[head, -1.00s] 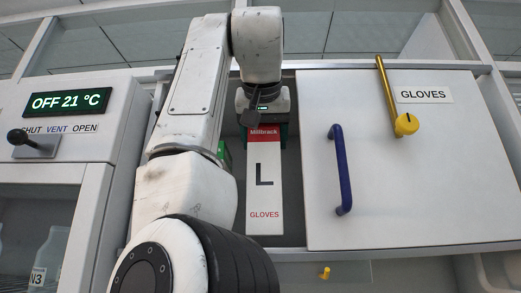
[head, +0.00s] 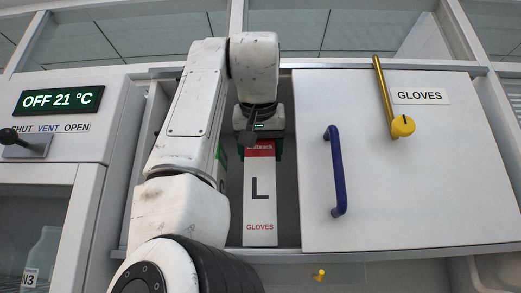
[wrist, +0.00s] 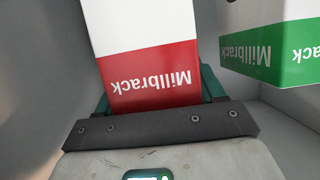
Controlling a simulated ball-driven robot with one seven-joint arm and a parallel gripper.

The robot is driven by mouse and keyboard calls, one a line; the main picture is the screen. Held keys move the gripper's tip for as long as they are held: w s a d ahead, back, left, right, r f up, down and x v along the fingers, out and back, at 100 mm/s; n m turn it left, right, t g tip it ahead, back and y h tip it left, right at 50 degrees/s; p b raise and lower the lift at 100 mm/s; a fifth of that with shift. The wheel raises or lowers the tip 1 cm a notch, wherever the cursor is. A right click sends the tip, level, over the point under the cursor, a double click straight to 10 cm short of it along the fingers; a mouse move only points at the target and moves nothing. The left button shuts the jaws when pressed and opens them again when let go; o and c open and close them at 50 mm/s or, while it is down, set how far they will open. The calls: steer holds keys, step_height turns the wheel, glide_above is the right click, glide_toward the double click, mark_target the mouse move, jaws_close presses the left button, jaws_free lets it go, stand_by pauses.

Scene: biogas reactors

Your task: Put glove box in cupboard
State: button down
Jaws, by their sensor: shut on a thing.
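The glove box (head: 260,200) is white with a red Millbrack band, a large L and the word GLOVES. My gripper (head: 259,146) is shut on its red end, and the box hangs upright below it in the head view. In the wrist view the red end of the box (wrist: 150,75) sits between the green fingers of my gripper (wrist: 158,95). The cupboard (head: 288,190) labelled GLOVES has its white door (head: 400,160) slid to the right, and the box is at the opening left of it. How deep it sits inside is hard to tell.
A green-banded Millbrack box (wrist: 275,45) stands close beside the held box. The door has a blue handle (head: 336,170) and a yellow lever (head: 400,126). A cabinet with an OFF 21 °C display (head: 60,100) stands at left.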

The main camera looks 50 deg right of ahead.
steer(key=shift+f, duration=0.1)
steer(key=shift+c, duration=0.7)
jaws_free()
steer(key=shift+s+a+r, duration=0.15)
steer(key=shift+a+r, duration=0.05)
steer(key=shift+r, duration=0.1)
steer(key=v, duration=1.1)
steer(key=shift+s, duration=0.2)
steer(key=shift+a, duration=0.15)
